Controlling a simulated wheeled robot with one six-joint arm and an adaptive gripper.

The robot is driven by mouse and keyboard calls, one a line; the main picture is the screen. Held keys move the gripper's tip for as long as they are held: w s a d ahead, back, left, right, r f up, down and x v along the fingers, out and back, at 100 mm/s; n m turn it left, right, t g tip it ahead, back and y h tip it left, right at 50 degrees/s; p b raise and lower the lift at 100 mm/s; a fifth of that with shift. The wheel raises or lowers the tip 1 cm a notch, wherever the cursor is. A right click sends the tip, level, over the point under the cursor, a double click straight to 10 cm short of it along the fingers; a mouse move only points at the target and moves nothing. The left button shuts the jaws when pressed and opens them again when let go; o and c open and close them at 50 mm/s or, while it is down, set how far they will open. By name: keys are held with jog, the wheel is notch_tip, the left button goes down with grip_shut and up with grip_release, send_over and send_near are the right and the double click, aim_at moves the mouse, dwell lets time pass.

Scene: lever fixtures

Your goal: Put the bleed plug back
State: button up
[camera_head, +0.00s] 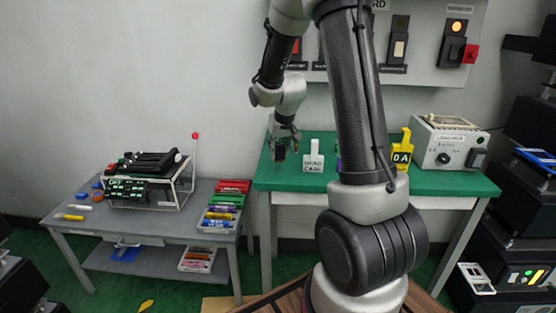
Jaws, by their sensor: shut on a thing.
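My gripper (283,148) points down above the left part of the green-topped table (440,183), left of the white card holder. It is shut on a small dark thing (280,154) between its fingers. This thing is too small and dark to tell whether it is the bleed plug. I cannot make out a bleed plug or its hole anywhere else. My arm hides the middle of the green table and part of the wall panel.
A white card holder (313,163), a yellow tag (403,150) and a white control box (447,143) stand on the green table. The grey table (95,237) at left holds a framed black device (150,180) and colored trays (222,210). A switch panel (430,62) hangs behind.

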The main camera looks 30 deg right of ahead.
aim_at(279, 158)
jog(key=shift+f, duration=1.9)
jog(key=shift+f, duration=0.15)
jog(key=o, duration=1.1)
jog(key=s+a+r+n, duration=0.1)
jog(key=s+a+r, duration=0.1)
jog(key=s+r, duration=0.65)
jog(key=s+a+r, duration=0.2)
jog(key=s+r, duration=0.4)
jog(key=r, duration=0.5)
jog(key=shift+n+y, duration=0.5)
jog(key=shift+n, duration=0.2)
jog(key=s+a, duration=0.1)
jog(key=s, duration=0.4)
jog(key=s+a+r, duration=0.1)
jog(key=s, duration=0.5)
jog(key=s+a+r, duration=0.1)
jog(key=s, duration=0.4)
jog(key=shift+s+a, duration=0.15)
jog(key=shift+s, duration=0.1)
